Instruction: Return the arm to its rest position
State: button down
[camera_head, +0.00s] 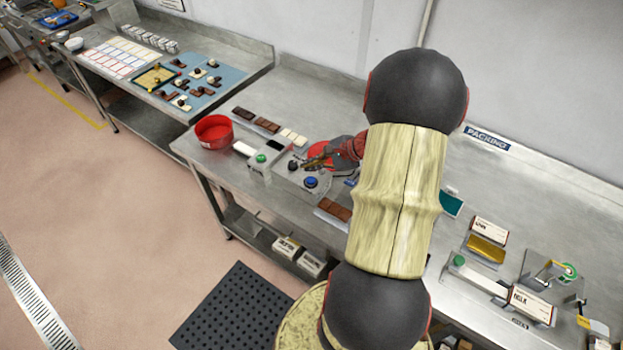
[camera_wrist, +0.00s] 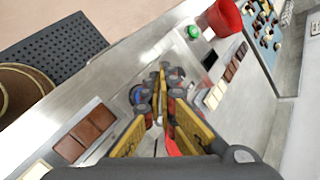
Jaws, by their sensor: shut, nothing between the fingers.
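My arm rises in the middle of the head view and hides part of the bench behind it. My gripper (camera_head: 318,162) is over the metal bench (camera_head: 225,165), just above a grey control box (camera_head: 290,178) with dark and blue knobs. In the wrist view my gripper (camera_wrist: 164,72) shows its two fingers shut together with nothing between them. The blue knob (camera_head: 311,182) is close to the fingertips in the head view. I cannot tell whether the fingers touch the box.
A red bowl (camera_head: 214,131) and chocolate bars (camera_head: 268,126) lie to the left. A green-button unit (camera_head: 262,158) stands beside the control box. Boxes (camera_head: 532,304) and a tape dispenser (camera_head: 565,272) are at the right. A black floor mat (camera_head: 232,308) lies before the bench.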

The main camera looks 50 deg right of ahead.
jog(key=shift+s+a+f, duration=0.1)
dwell(0.3)
jog(key=s+a+r+n+g+y+b, duration=0.1)
jog(key=s+a+r+n+g+b, duration=0.1)
jog(key=s+a+n+g, duration=0.55)
jog(key=s+a+r+n+t+h+b, duration=0.1)
jog(key=a+r+n+b, duration=0.3)
jog(key=a+n, duration=0.4)
jog(key=s+a+r+n+t+h+b, duration=0.1)
jog(key=a+r+n+b, duration=0.4)
jog(key=a, duration=1.2)
jog(key=r+n+t+h, duration=0.1)
jog(key=n+t, duration=0.1)
jog(key=n, duration=0.1)
jog(key=shift+s+a+h, duration=0.3)
jog(key=shift+s+a, duration=0.1)
